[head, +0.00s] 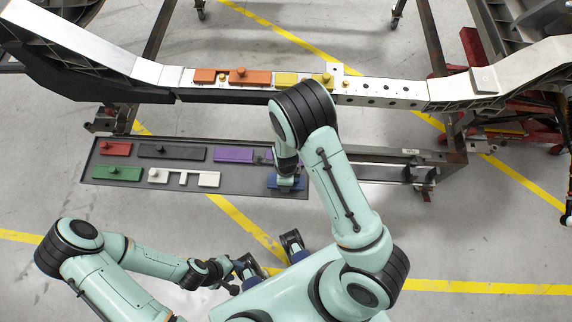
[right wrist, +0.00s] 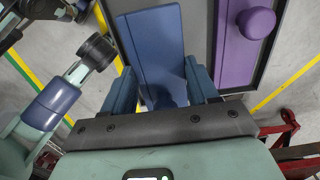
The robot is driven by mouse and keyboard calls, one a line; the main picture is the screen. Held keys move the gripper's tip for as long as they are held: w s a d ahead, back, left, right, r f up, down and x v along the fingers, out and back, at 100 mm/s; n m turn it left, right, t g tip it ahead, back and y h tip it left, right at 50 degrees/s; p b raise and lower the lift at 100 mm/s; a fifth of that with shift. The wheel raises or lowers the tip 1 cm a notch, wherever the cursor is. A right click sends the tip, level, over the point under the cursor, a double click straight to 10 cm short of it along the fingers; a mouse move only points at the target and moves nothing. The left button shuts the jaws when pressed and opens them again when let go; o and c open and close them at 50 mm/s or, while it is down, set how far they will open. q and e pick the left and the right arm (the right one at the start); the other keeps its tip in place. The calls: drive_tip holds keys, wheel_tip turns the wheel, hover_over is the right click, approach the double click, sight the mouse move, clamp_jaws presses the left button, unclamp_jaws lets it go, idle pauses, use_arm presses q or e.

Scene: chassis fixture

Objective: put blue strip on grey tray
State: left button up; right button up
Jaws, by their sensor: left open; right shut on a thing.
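The blue strip (right wrist: 150,42) lies between the two dark blue fingers of my right gripper (right wrist: 160,88), which is shut on it. In the head view my right gripper (head: 286,178) points down at the right end of the grey tray (head: 122,161), and it and the arm partly hide the strip. The strip is at the tray's right end; I cannot tell whether it touches the tray floor. My left gripper (head: 270,257) is open and empty, low in the head view in front of my body, well away from the tray.
The tray also holds red (head: 115,148), dark grey (head: 172,152), purple (head: 233,155), green (head: 118,173) and white (head: 183,178) pieces. Behind it runs a pale chassis beam (head: 385,92) bearing orange (head: 250,77) and yellow (head: 287,79) pieces. Floor left of the tray is clear.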

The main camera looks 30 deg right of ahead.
use_arm(q)
drive_tip(key=shift+f, duration=0.1)
use_arm(e)
drive_tip(key=shift+f, duration=0.15)
use_arm(q)
drive_tip(key=shift+s+f+b, duration=0.2)
drive_tip(key=shift+f+b, duration=0.3)
drive_tip(key=shift+b, duration=0.05)
drive_tip(key=shift+s+f+b, duration=0.15)
drive_tip(key=shift+f+b, duration=0.35)
use_arm(e)
drive_tip(key=shift+f, duration=1.3)
drive_tip(key=o, duration=1.5)
use_arm(q)
drive_tip(key=shift+r, duration=0.1)
use_arm(e)
wheel_tip(320, 180, up, 4)
drive_tip(key=p, duration=0.3)
wheel_tip(320, 180, up, 4)
drive_tip(key=p, duration=0.3)
drive_tip(key=shift+r+p, duration=0.1)
drive_tip(key=shift+p, duration=0.25)
use_arm(q)
wheel_tip(320, 180, up, 7)
drive_tip(key=w, duration=0.3)
